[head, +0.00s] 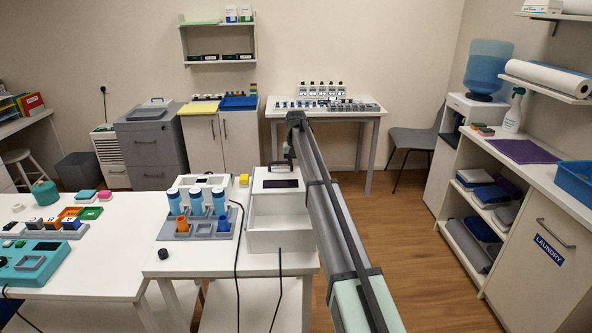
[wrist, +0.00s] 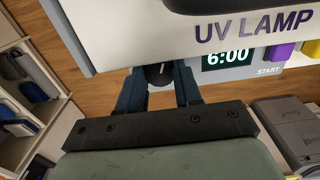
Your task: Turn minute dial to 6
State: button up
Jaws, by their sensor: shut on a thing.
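The dark round minute dial (wrist: 158,75) shows in the wrist view, with a short pale mark on its face. It sits at the edge of the white device labelled UV LAMP (wrist: 205,30). My gripper (wrist: 160,82) is shut on the dial, with one finger on either side of it. The green display (wrist: 229,57) to the right of the dial reads 6:00. A purple button (wrist: 282,51) by the word START and a yellow button (wrist: 311,48) lie further right. In the head view my arm reaches beyond the white box (head: 280,237); the fingers and dial are hidden there.
A grey rack (head: 195,230) with blue-capped bottles stands left of the white box. Cables run down the table front. A small black knob (head: 163,253) lies on the table (head: 180,266). A teal device (head: 35,262) is at far left. Open floor lies to the right.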

jog(key=o, duration=0.8)
jog(key=shift+r, duration=0.1)
notch_tip(320, 180, up, 14)
jog(key=shift+f, duration=0.1)
